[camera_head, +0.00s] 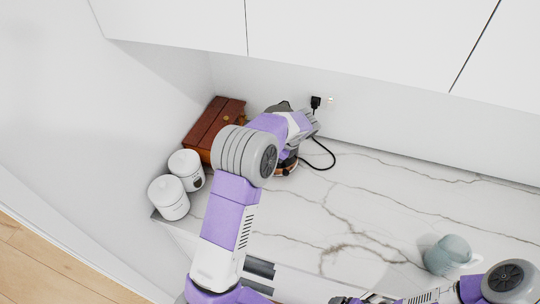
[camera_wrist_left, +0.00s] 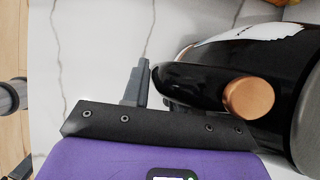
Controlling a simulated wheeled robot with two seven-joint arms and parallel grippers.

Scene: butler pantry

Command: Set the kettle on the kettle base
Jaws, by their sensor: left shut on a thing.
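The black kettle (camera_wrist_left: 285,70) fills the right of the left wrist view, with a copper-coloured round part (camera_wrist_left: 248,98) near its black handle (camera_wrist_left: 185,78). My left gripper (camera_wrist_left: 150,88) is shut on the handle; one dark finger shows beside it. In the head view, my left arm mostly hides the kettle (camera_head: 287,164); a dark, copper-trimmed part shows low beside the wrist. A black cord (camera_head: 326,156) runs from there to the wall plug. The kettle base is not clearly visible, so I cannot tell whether the kettle touches it. My right gripper (camera_head: 347,300) is partly cut off at the bottom edge.
A reddish-brown wooden box (camera_head: 212,125) stands at the back left, close to my left arm. Two white lidded canisters (camera_head: 169,198) (camera_head: 186,168) stand at the counter's left end. A blue-grey jug (camera_head: 447,254) is at the right. The marble counter (camera_head: 350,205) is clear in the middle.

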